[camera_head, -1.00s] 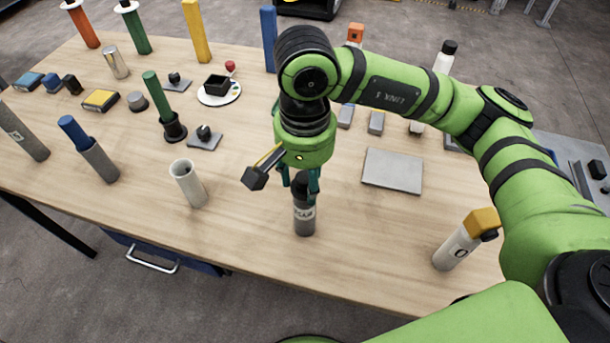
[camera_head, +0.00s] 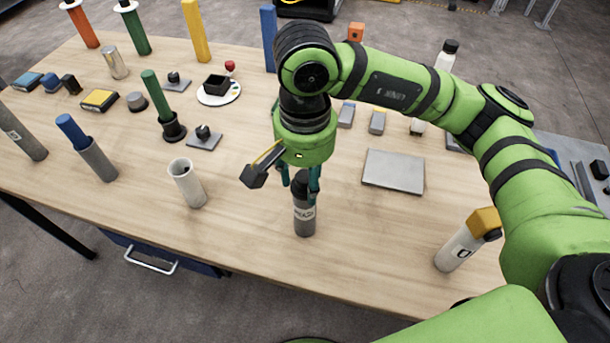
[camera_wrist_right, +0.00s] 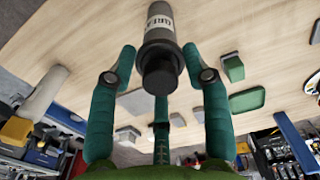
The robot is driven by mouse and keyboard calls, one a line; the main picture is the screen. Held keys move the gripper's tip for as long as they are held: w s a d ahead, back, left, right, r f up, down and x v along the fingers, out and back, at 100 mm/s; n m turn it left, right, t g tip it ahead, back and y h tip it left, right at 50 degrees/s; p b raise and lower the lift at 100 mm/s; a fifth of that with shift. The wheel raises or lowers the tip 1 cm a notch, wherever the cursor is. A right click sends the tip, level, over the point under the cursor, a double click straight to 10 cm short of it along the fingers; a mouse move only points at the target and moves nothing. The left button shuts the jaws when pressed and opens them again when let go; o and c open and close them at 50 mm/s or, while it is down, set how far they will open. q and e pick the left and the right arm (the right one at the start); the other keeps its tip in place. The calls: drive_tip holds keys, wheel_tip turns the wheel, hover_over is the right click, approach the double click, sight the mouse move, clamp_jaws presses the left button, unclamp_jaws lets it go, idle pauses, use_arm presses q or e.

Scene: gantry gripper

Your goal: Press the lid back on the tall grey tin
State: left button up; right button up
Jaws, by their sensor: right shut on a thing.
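The tall grey tin (camera_head: 304,222) stands upright on the bench near its front edge, with a pale label around it. A black lid (camera_wrist_right: 160,76) is at its top end in the right wrist view; I cannot tell how far down it sits. My right gripper (camera_head: 303,198) is directly above the tin and points down, with its teal fingers around the lid. In the right wrist view the fingertips (camera_wrist_right: 159,56) lie on either side of the lid and the tin's top. The lid is partly hidden by the fingers in the head view. My left gripper is not in view.
A white open cup (camera_head: 188,184) stands left of the tin, and a flat grey plate (camera_head: 393,169) lies to its right. Several posts and small blocks fill the back and left. Bare wood surrounds the tin.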

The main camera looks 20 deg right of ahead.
idle(0.3)
drive_tip(key=o, duration=1.5)
drive_tip(key=shift+r+p, duration=1.45)
drive_tip(key=shift+r, duration=2.1)
clamp_jaws()
drive_tip(key=shift+f, duration=0.2)
